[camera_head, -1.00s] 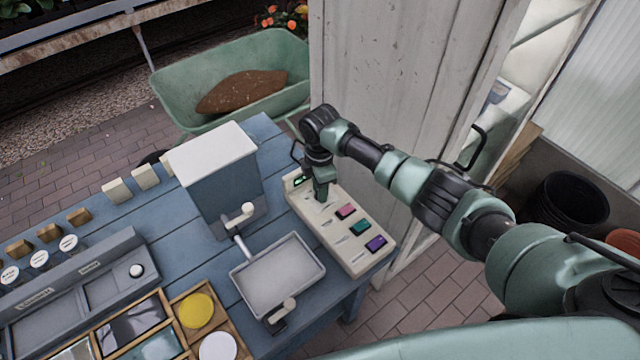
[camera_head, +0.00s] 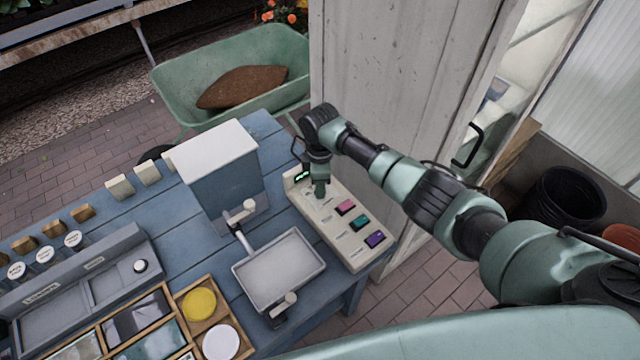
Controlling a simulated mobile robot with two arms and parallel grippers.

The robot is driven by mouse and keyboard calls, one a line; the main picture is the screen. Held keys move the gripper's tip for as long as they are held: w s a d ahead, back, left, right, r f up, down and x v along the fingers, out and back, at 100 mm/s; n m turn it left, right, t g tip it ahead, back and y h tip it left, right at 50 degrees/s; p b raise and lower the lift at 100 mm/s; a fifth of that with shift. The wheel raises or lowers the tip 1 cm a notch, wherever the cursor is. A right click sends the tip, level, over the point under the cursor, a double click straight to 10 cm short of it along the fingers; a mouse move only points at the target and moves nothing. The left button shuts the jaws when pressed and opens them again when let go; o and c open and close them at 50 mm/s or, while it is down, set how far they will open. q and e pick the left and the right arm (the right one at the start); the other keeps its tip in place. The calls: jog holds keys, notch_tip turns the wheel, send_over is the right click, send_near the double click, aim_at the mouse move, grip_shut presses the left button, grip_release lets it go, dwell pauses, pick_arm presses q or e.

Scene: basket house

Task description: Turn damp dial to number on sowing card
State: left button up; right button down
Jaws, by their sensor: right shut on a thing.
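A cream control panel (camera_head: 337,227) lies at the right end of the blue table, with a small green-lit display (camera_head: 301,176) at its far end and pink, teal and purple buttons along it. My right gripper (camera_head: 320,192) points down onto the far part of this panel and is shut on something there. The part between its fingers is hidden, so I cannot see the dial or its setting. I cannot make out a sowing card with a readable number. My left gripper is not in view.
A blue box with a white lid (camera_head: 216,150) and a grey tray (camera_head: 279,269) stand left of the panel. A wooden divided tray (camera_head: 172,302) is at front left. A white wooden post (camera_head: 400,90) rises behind my right arm.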

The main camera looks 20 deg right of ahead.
jog(key=shift+w+r, duration=0.1)
jog(key=c, duration=1.1)
grip_release()
notch_tip(320, 180, up, 8)
jog(key=shift+f+b, duration=0.1)
jog(key=shift+b, duration=0.55)
